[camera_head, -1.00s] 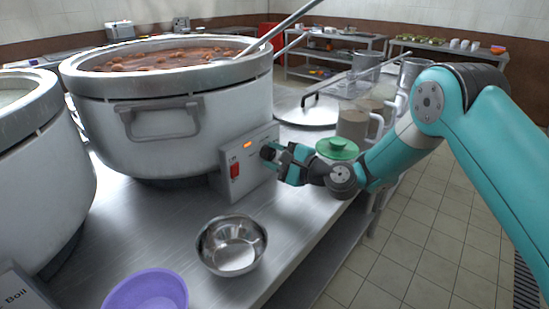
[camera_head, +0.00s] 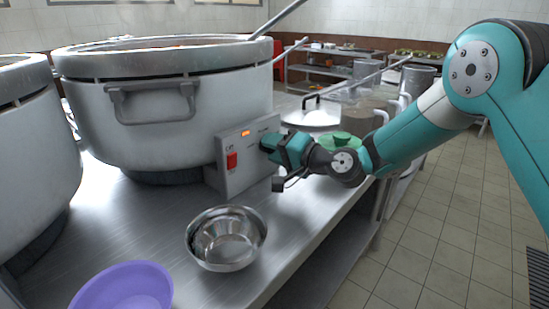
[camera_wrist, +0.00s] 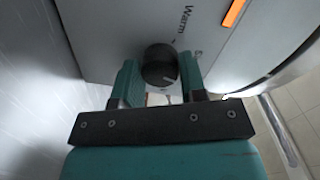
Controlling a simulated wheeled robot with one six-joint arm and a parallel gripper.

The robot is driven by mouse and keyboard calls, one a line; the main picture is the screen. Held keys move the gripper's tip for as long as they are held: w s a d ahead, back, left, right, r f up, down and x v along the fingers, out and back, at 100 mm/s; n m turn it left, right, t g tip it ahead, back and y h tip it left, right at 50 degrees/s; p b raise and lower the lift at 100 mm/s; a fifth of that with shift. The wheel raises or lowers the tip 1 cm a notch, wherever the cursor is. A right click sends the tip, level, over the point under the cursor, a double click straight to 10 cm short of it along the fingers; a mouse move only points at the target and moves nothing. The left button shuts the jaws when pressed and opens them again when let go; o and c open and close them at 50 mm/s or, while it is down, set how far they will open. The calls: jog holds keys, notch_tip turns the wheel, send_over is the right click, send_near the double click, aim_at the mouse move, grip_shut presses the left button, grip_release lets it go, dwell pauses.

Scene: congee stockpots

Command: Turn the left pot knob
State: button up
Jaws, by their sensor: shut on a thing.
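A black round knob (camera_wrist: 160,66) with a pale mark sits on the front of a grey control box (camera_head: 232,163), near the word "Warm". My gripper (camera_wrist: 160,75) has one teal finger on each side of the knob and is shut on it; it also shows in the head view (camera_head: 270,149), where its fingers largely hide the knob. The box has a red switch and a lit orange indicator. It stands in front of a large pale pot (camera_head: 180,120). A second pot (camera_head: 35,150) is cut off at the left edge; its knob is not in view.
A steel bowl (camera_head: 227,240) and a purple bowl (camera_head: 122,290) stand on the steel counter (camera_head: 110,225) in front of the pots. A green lid (camera_head: 340,145) is behind my wrist. A flat pot lid (camera_head: 312,117) lies beyond the box. Open tiled floor is to the right.

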jog(key=shift+f+n+b, duration=0.15)
jog(key=shift+n+b, duration=0.75)
jog(key=shift+n, duration=0.2)
jog(key=o, duration=0.9)
jog(key=shift+d, duration=0.1)
jog(key=b+v, duration=0.3)
jog(key=v, duration=1.4)
jog(key=shift+s, duration=0.2)
